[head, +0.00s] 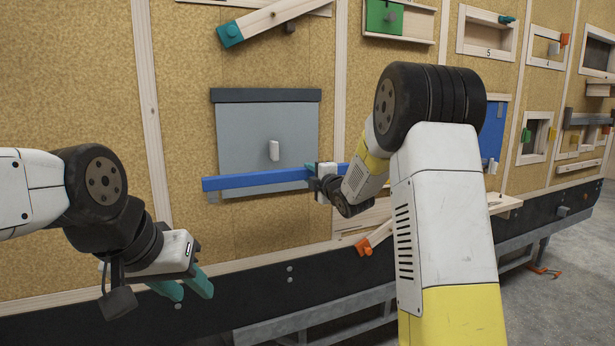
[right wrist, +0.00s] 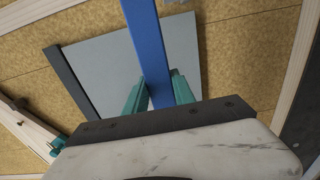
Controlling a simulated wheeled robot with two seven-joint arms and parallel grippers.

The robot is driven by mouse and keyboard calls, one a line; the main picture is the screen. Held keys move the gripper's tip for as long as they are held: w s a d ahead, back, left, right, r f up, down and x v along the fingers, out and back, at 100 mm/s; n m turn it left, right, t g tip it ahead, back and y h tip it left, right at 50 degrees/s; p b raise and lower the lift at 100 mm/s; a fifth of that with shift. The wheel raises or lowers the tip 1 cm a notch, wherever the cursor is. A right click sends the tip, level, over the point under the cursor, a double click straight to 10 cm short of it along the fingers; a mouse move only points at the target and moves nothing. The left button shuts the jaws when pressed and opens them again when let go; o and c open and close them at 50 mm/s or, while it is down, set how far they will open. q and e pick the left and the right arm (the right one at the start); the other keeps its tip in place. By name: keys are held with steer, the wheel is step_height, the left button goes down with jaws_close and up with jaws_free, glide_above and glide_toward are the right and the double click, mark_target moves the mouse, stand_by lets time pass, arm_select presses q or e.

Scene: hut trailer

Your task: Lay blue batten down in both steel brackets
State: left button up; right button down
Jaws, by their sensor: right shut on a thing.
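The blue batten (head: 255,180) lies roughly level across the lower part of a grey panel on the wall. My right gripper (head: 312,172) is shut on it towards its right end. The right wrist view shows the batten (right wrist: 148,45) between the teal fingers (right wrist: 155,95). The other bracket is largely hidden by the gripper in the head view. I cannot tell whether the batten rests in either bracket. My left gripper (head: 186,284) is open and empty, low at the left, away from the batten.
A wooden ledge with an orange-ended piece (head: 364,246) sits low to the right. A black rail and steel frame run below. More fixtures line the wall at right.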

mark_target(296, 166)
steer(key=shift+x, duration=4.5)
steer(key=shift+f, duration=0.15)
steer(key=shift+f, duration=2.05)
steer(key=shift+c, duration=0.8)
jaws_free()
steer(key=shift+s, duration=0.1)
steer(key=shift+v, duration=1.4)
steer(key=shift+s+f, duration=0.1)
steer(key=shift+f, duration=0.05)
